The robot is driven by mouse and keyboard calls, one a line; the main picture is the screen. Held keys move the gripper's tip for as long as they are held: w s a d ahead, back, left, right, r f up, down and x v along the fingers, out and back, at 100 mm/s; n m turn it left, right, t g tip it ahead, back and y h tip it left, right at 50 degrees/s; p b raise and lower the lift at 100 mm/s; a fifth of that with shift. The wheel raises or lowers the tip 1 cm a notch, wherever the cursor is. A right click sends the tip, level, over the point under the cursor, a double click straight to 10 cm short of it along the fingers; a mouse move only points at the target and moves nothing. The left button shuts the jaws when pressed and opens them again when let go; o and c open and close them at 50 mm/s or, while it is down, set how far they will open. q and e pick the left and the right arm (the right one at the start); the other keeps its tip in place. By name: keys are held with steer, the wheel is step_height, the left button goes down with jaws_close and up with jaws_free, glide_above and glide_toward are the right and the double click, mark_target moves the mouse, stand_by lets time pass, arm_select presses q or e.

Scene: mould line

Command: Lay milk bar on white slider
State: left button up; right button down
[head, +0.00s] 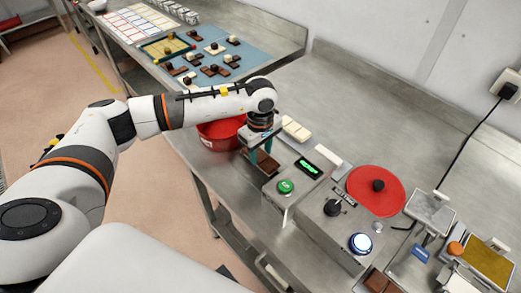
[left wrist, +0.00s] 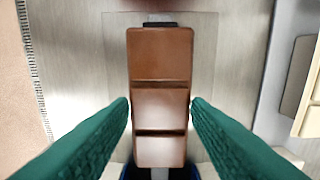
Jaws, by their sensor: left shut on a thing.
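The milk bar (left wrist: 160,105) is a brown bar of three segments in the left wrist view. In the head view its brown edge (head: 267,165) shows below my left gripper (head: 260,154), beside the box with the green display. My left gripper's green fingers (left wrist: 160,108) are shut on the bar's long sides. A clear plate shows beneath the bar; I cannot tell whether they touch. A pale plate with a white knob, seemingly the white slider (head: 432,213), stands at the right with nothing on it. My right gripper is not in view.
A red bowl (head: 217,133) and a cream bar (head: 296,129) are near my left gripper. A green button (head: 285,187), a red disc (head: 376,191) and a blue-lit button (head: 360,243) lie towards the right. A gold plate (head: 487,264) is beyond.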

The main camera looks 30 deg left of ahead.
arm_select(q)
steer(key=shift+f+b, duration=0.2)
steer(key=shift+b, duration=0.55)
stand_by(0.8)
steer(key=o, duration=1.1)
steer(key=shift+c, duration=0.2)
steer(key=shift+r, duration=0.1)
step_height(320, 180, up, 12)
steer(key=b, duration=0.2)
